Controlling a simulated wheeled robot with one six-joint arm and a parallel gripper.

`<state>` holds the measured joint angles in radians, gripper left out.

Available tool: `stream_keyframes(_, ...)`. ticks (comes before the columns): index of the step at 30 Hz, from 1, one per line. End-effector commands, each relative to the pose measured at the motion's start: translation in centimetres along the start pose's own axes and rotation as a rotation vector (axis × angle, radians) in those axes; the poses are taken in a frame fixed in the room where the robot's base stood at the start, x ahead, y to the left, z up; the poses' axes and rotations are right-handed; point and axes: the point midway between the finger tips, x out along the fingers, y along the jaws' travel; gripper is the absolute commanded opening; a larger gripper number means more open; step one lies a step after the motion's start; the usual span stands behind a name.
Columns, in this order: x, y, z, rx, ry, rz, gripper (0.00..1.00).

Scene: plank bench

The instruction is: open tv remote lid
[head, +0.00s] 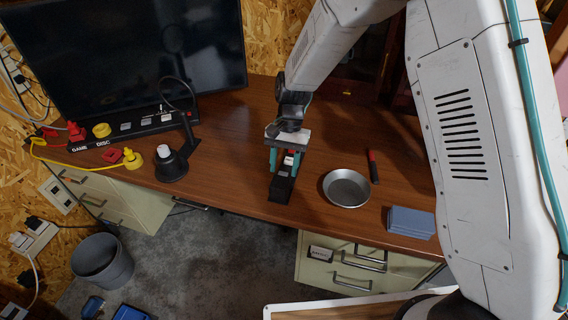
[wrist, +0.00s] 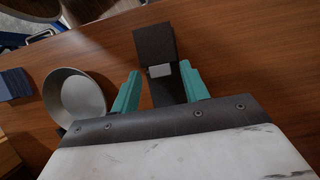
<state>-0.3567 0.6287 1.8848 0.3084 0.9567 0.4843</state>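A black remote (head: 282,188) lies on the brown desk near its front edge, lengthwise toward the edge. In the wrist view the remote (wrist: 154,45) is a dark bar with a small light grey patch across it. I cannot tell whether that patch is its lid. My gripper (head: 285,165) is over the remote's far part, pointing down. Its two teal fingers stand apart, one on each side of the remote, with gaps visible in the wrist view (wrist: 160,71). The gripper's palm hides the rest of the remote.
A round metal dish (head: 346,188) sits right of the remote, with a red-and-black tool (head: 373,166) and blue-grey boxes (head: 410,222) beyond. The desk between lamp and remote is clear.

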Motion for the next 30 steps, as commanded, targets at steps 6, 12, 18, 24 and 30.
stream_keyframes(6, 0.0, 0.0, 0.0, 0.000, 0.000, 0.000, 0.02)
stream_keyframes(12, -0.1, 0.0, 0.1, -0.001, 0.014, -0.001, 0.02)
stream_keyframes(18, -0.4, 0.0, 0.8, -0.002, 0.085, -0.001, 0.02)
stream_keyframes(24, -0.8, -0.1, 2.1, -0.005, 0.229, 0.000, 0.02)
stream_keyframes(30, -1.0, -0.1, 3.6, -0.008, 0.410, -0.001, 0.02)
